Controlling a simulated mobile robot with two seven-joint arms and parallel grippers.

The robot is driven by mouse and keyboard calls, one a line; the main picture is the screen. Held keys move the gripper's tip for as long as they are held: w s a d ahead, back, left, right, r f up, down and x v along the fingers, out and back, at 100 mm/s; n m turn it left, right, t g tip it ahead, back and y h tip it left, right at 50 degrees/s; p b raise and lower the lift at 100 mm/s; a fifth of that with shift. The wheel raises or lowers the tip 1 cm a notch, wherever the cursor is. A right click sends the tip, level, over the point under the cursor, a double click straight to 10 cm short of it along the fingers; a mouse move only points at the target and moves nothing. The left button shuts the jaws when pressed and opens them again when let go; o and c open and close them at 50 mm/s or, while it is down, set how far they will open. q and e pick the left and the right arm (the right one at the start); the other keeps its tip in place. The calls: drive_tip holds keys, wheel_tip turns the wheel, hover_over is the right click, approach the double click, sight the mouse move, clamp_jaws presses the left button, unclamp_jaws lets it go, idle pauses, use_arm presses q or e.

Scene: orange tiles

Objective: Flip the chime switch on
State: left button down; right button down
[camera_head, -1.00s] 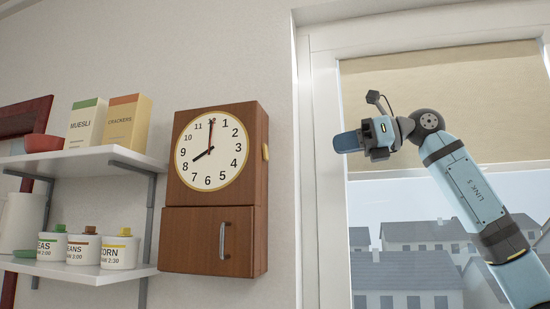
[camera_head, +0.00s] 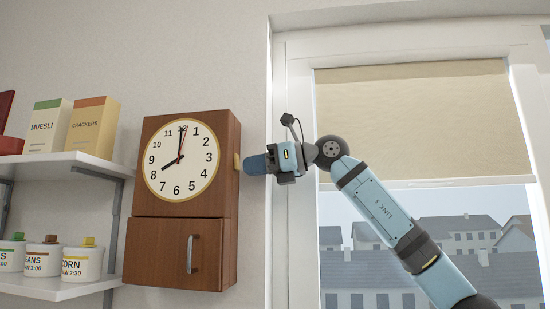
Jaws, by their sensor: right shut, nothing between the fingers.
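The brown wooden clock (camera_head: 228,210) hangs on the wall left of the window, with a round white dial (camera_head: 181,160). A small yellow switch (camera_head: 237,160) sticks out of its right side, level with the dial. My right gripper (camera_head: 246,165) is shut and empty, with its blue fingertips pointing left at the switch. The tips are at or very close to the switch and hide part of it. I cannot tell whether they touch, or how the switch is set. My left gripper is not in view.
Below the dial is a closed cabinet door with a metal handle (camera_head: 191,254). Shelves (camera_head: 75,158) at the left hold a muesli box (camera_head: 47,128), a crackers box (camera_head: 93,128) and several labelled jars (camera_head: 82,264). The window with a beige blind (camera_head: 430,120) lies behind my right arm.

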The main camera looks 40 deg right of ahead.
drive_tip(key=shift+w+a, duration=0.3)
drive_tip(key=shift+w, duration=0.05)
drive_tip(key=shift+f, duration=0.1)
